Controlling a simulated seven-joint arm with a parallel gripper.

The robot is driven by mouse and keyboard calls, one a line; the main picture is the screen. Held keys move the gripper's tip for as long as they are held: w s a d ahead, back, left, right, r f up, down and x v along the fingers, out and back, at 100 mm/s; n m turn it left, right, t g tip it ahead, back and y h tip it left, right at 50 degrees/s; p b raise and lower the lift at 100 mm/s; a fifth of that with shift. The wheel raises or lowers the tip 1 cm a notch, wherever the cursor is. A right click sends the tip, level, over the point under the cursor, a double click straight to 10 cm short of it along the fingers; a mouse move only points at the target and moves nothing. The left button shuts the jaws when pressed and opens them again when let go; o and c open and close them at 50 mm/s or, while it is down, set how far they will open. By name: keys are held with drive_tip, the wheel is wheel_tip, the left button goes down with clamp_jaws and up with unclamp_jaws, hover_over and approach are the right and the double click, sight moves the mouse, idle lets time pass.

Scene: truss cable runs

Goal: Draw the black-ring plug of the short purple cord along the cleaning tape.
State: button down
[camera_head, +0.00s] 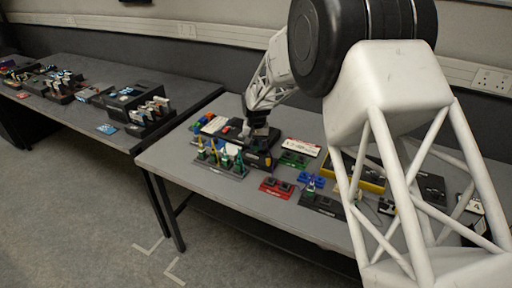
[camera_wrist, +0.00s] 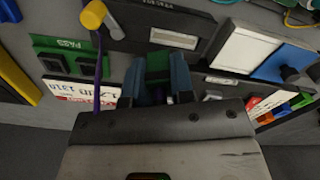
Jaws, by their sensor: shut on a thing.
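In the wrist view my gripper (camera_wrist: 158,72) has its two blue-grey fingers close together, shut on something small. A bit of purple shows between them low down, so it appears to be the purple cord's plug; its ring is hidden. A purple cord (camera_wrist: 97,85) runs down from a yellow rounded end (camera_wrist: 95,14), left of the fingers. A dark block with a pale strip (camera_wrist: 173,39) lies just beyond the fingertips; it may be the cleaning tape. In the head view my gripper (camera_head: 262,131) is low over the back left of the near table, its hold too small to see.
A green block marked PASS (camera_wrist: 68,58) and a white printed label (camera_wrist: 80,90) lie left in the wrist view. A white panel (camera_wrist: 242,48) beside a blue one lies right. In the head view, red blocks (camera_head: 276,187) and a rack with upright plugs (camera_head: 217,161) stand nearby.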

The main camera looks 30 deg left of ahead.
drive_tip(key=shift+r, duration=1.05)
